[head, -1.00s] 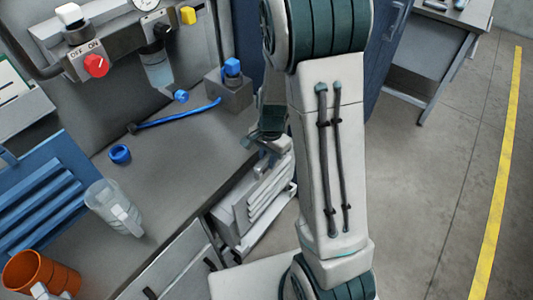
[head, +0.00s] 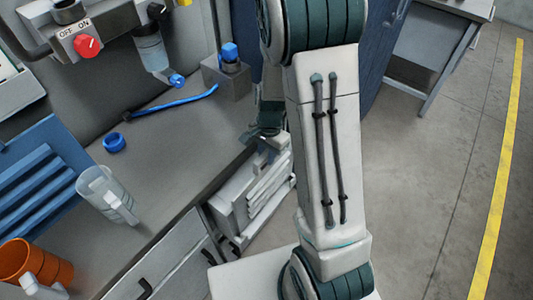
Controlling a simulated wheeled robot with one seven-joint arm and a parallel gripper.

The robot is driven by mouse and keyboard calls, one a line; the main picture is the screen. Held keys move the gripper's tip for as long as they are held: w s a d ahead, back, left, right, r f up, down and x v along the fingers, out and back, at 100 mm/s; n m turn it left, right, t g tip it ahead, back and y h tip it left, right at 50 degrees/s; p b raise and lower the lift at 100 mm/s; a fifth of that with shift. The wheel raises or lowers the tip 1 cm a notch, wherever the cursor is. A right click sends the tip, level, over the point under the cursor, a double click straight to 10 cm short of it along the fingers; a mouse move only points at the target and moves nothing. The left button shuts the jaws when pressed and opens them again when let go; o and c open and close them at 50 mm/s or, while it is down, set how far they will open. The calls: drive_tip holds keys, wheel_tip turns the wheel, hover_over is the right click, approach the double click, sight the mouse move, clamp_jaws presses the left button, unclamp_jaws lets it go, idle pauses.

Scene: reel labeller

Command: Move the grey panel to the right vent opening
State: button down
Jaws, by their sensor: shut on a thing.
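The grey panel (head: 238,207) is a pale slatted piece, tilted in view, beside the front edge of the bench and left of my arm. My gripper (head: 268,146) is at its upper end and shut on it; the fingertips are small and partly hidden by the wrist. My arm stands close to the panel's right side. I cannot make out the right vent opening in this view.
The grey bench (head: 175,165) carries a clear jug (head: 100,190), an orange cup (head: 35,262), a blue ring (head: 114,142) and a blue slatted panel (head: 35,180). Drawers (head: 165,258) are below. Open floor (head: 430,200) with a yellow line (head: 499,180) lies right.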

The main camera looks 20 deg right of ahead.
drive_tip(key=shift+f+b, duration=1.55)
drive_tip(key=shift+f, duration=0.4)
drive_tip(key=shift+r, duration=0.3)
drive_tip(key=shift+a+r+p, duration=0.1)
drive_tip(key=shift+r+p, duration=0.05)
drive_tip(key=shift+p, duration=0.25)
drive_tip(key=shift+f+b, duration=0.35)
drive_tip(key=shift+f, duration=0.05)
drive_tip(key=shift+r, duration=0.15)
drive_tip(key=shift+s+r+p, duration=0.15)
drive_tip(key=shift+r+p, duration=0.1)
drive_tip(key=shift+p, duration=0.1)
drive_tip(key=shift+f, duration=0.15)
